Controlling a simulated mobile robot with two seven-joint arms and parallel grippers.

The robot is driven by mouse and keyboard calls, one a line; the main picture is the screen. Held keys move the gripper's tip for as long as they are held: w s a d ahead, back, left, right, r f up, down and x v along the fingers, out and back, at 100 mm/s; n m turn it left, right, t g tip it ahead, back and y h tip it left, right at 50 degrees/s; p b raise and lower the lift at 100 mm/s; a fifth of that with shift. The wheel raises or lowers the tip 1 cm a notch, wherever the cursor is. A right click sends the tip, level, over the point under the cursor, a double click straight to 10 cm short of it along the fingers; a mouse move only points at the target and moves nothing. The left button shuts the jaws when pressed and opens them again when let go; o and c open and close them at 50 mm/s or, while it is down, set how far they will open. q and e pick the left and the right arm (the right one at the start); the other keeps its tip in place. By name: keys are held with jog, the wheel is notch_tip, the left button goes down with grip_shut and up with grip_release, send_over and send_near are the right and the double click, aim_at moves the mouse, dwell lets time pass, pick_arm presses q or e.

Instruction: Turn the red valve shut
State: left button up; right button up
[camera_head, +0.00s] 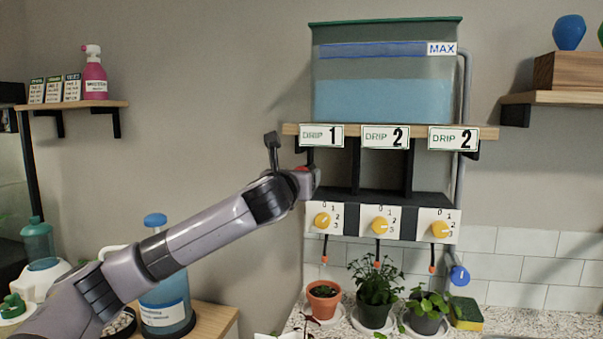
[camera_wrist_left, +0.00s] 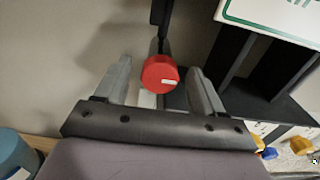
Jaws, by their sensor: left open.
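The red valve (camera_wrist_left: 160,73) is a round red knob with a small white mark on its face. In the left wrist view it sits between the two fingers of my left gripper (camera_wrist_left: 161,88), with a visible gap on each side. In the head view only a small red part of the valve (camera_head: 302,169) shows, just left of the drip station; my left gripper (camera_head: 308,182) hides most of it. My left gripper is open, its fingers on either side of the knob. My right gripper is in neither view.
A water tank (camera_head: 385,80) stands on a wooden shelf (camera_head: 490,132) above yellow dials (camera_head: 380,225). Several potted plants (camera_head: 374,290) stand below. A blue bottle (camera_head: 165,300) stands under my left arm. A blue valve (camera_head: 460,275) hangs at lower right.

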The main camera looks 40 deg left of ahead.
pick_arm(q)
jog(key=shift+x, duration=1.1)
jog(key=c, duration=1)
